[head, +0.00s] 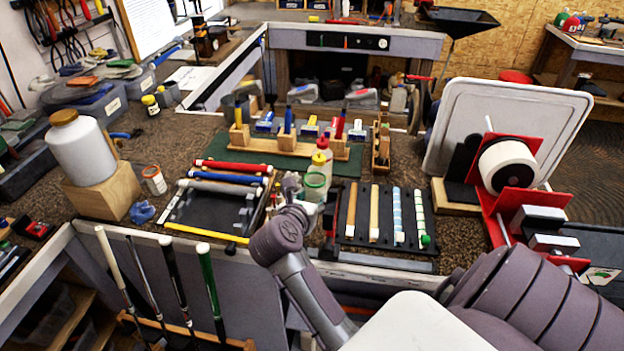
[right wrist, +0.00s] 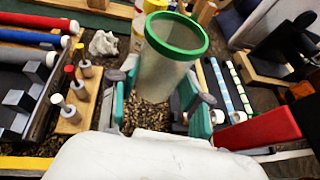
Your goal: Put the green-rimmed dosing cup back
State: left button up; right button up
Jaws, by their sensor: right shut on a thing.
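The green-rimmed dosing cup (head: 315,186) is a translucent cup with a bright green rim. My right gripper (head: 305,195) is shut on it, above the front middle of the workbench. In the right wrist view the cup (right wrist: 166,72) stands about upright between the green-padded fingers of my right gripper (right wrist: 160,104), its open rim towards the camera. Brown speckled bench surface shows below it; I cannot tell whether its base touches. A similar cup with an orange rim (head: 154,180) stands on the bench at the left. My left gripper is not in view.
Yellow-and-white bottles (head: 323,158) stand just behind the cup. A dark tray with coloured grips (head: 212,206) lies left, a rack of striped strips (head: 385,215) right. A wooden holder with pegs (right wrist: 77,104) is close at left in the wrist view.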

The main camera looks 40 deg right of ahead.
send_over(312, 237)
notch_tip(312, 237, down, 5)
jog(key=shift+a+f+p, duration=0.1)
jog(key=shift+f+p, duration=0.1)
jog(key=shift+p, duration=0.15)
notch_tip(312, 237, down, 4)
jog(key=shift+r+p, duration=0.2)
jog(key=shift+p, duration=0.1)
jog(key=shift+f, duration=0.5)
jog(key=shift+f+b, duration=0.3)
jog(key=o, duration=0.9)
jog(key=shift+r, duration=0.1)
jog(key=shift+r, duration=0.1)
